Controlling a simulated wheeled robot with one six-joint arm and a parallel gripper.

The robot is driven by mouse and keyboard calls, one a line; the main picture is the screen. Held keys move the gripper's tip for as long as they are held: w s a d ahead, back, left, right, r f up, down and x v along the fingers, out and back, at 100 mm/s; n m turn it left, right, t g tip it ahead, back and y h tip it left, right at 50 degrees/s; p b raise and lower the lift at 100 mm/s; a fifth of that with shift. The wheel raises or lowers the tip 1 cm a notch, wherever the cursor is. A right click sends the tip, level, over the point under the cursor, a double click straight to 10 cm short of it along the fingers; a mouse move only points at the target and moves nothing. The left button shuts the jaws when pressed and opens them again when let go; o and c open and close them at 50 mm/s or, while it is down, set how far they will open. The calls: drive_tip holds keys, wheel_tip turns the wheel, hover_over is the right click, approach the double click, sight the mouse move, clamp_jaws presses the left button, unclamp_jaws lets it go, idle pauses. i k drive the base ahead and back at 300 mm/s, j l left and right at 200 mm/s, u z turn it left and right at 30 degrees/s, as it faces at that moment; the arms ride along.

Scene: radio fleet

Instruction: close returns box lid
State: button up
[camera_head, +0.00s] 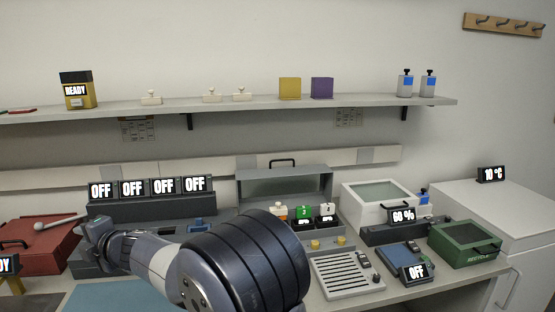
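No box carries a label I can read as returns, so I cannot tell which one it is. A red box (36,240) at the far left looks shut. My gripper (88,232) is at the left, near the red box, and its fingers are not clear.
A white box with a glass top (378,196), a grey grille unit (346,274) and a blue device (402,255) stand on the bench's right half. A grey stick (60,222) lies by the red box. A shelf (220,105) runs above the bench.

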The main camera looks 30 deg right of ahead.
sight(314, 199)
drive_tip(key=i+z, duration=0.35)
drive_tip(key=i+j+z, duration=0.1)
drive_tip(key=i+z, duration=0.25)
drive_tip(key=z, duration=1.1)
